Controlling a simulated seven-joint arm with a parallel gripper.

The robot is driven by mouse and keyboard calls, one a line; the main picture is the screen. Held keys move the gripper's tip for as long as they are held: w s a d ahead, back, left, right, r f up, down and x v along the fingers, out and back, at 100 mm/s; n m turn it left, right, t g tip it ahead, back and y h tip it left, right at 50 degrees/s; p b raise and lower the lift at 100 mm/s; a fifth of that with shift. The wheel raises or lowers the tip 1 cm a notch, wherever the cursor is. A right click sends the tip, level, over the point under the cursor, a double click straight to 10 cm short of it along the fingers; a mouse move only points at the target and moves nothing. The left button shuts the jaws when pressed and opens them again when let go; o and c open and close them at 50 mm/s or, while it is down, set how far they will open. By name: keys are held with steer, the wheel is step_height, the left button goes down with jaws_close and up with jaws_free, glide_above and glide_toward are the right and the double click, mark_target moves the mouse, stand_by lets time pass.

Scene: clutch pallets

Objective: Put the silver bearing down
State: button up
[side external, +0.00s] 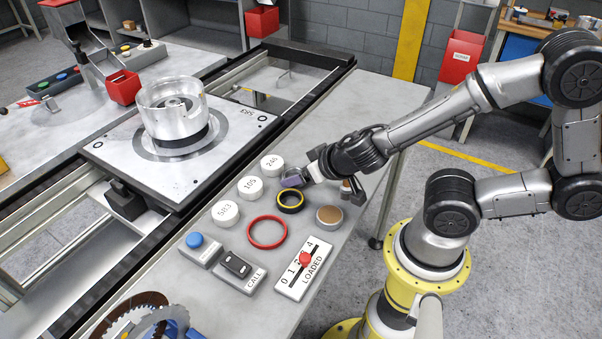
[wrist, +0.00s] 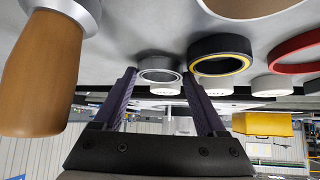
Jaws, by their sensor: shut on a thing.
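The silver bearing (wrist: 160,74) is a small ring between the two purple fingertips of my gripper (wrist: 161,82) in the wrist view, and the gripper is shut on it. In the side view my gripper (side external: 292,184) is low over the table's right part, just behind the black-and-yellow ring (side external: 291,207). I cannot tell whether the bearing touches the table top. The black-and-yellow ring also shows beside the bearing in the wrist view (wrist: 221,46).
Near the gripper are a red ring (side external: 267,246), a brown-topped disc (side external: 329,215), a wooden-handled tool (wrist: 42,75) and white discs, such as 105 (side external: 250,187). A LOADED slider panel (side external: 304,268) lies in front. The pallet (side external: 110,151) with a silver housing (side external: 171,104) stands left.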

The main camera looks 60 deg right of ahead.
steer(key=shift+f, duration=0.15)
steer(key=o, duration=1.2)
steer(key=shift+s+r, duration=0.1)
steer(key=shift+r, duration=0.15)
steer(key=s+r+n+g, duration=0.1)
steer(key=s+r, duration=0.3)
steer(key=r, duration=0.1)
steer(key=s+r+n+g+y, duration=0.1)
steer(key=s+r, duration=0.4)
steer(key=s+r+g+y, duration=0.1)
steer(key=s+r, duration=0.3)
steer(key=shift+s+a+r+n, duration=0.25)
steer(key=shift+a+r+n, duration=0.15)
steer(key=shift+a+r, duration=0.15)
steer(key=shift+r, duration=0.1)
steer(key=shift+o, duration=1)
steer(key=shift+a+r+n+y, duration=0.15)
steer(key=shift+r+n+y, duration=0.05)
steer(key=shift+n+y, duration=0.1)
